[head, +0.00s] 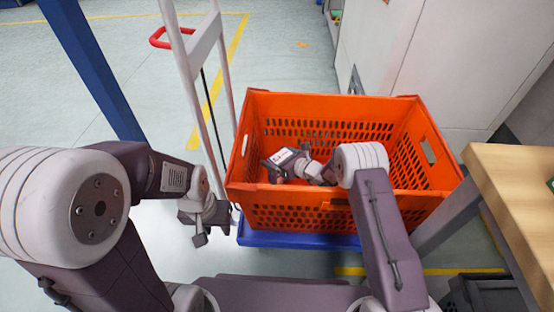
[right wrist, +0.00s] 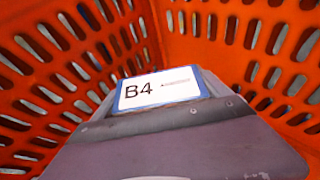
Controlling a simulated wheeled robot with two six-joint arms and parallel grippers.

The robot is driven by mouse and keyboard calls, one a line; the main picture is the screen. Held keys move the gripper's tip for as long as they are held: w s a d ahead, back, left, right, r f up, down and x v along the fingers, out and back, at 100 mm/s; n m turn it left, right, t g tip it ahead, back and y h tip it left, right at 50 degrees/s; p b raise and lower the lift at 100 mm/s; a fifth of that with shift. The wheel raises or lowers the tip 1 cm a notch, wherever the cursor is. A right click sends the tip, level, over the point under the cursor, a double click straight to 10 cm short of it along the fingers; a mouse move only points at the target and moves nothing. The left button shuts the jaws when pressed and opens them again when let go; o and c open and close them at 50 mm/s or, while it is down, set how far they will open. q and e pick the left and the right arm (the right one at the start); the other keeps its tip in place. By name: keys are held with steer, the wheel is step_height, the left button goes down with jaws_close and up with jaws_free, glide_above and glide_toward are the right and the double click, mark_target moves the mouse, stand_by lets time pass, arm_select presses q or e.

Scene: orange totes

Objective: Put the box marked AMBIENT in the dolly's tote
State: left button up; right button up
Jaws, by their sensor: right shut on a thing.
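The orange tote (head: 300,215) sits on a blue dolly (head: 290,240) in the head view. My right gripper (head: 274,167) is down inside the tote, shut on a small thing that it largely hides. A white label with a blue edge, reading B4 (right wrist: 160,88), shows just beyond my gripper's body in the right wrist view. Smaller print beside B4 is too small to read. No AMBIENT marking is readable in either view. My left gripper (head: 203,232) hangs empty outside the tote, at its left side; its finger opening is unclear.
A white upright frame (head: 205,45) with a red handle (head: 172,37) stands left of the tote. A blue post (head: 90,65) is further left. A wooden table (head: 520,185) is close on the right, with a dark crate (head: 485,293) below. Floor is clear at far left.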

steer(key=shift+f, duration=0.1)
steer(key=o, duration=1.5)
steer(key=shift+r, duration=0.3)
steer(key=p+v, duration=0.5)
steer(key=v, duration=0.2)
steer(key=shift+s+d, duration=0.15)
